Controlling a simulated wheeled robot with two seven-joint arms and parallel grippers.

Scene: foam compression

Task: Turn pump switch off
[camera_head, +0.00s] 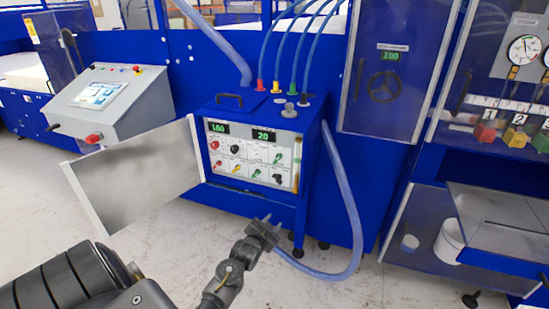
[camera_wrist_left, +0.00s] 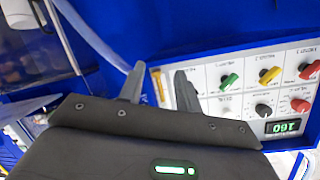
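The control panel (camera_head: 252,155) is a white face with small coloured knobs and green displays, set in a blue cabinet. Its lettering is too small to read, so I cannot tell which control is the pump switch. A small black control (camera_head: 278,178) sits at its lower right. My left gripper (camera_head: 267,219) is in front of and below the panel's lower right. In the left wrist view, where the panel appears upside down, the gripper's fingers (camera_wrist_left: 157,88) are apart with nothing held. A yellow strip (camera_wrist_left: 157,86) shows between them; one finger covers the panel's edge. My right gripper is not in view.
The cabinet's door (camera_head: 140,172) stands open at the left. A clear blue hose (camera_head: 347,200) loops down at the right. A grey console (camera_head: 110,100) with a screen stands at the left. The floor in front is clear.

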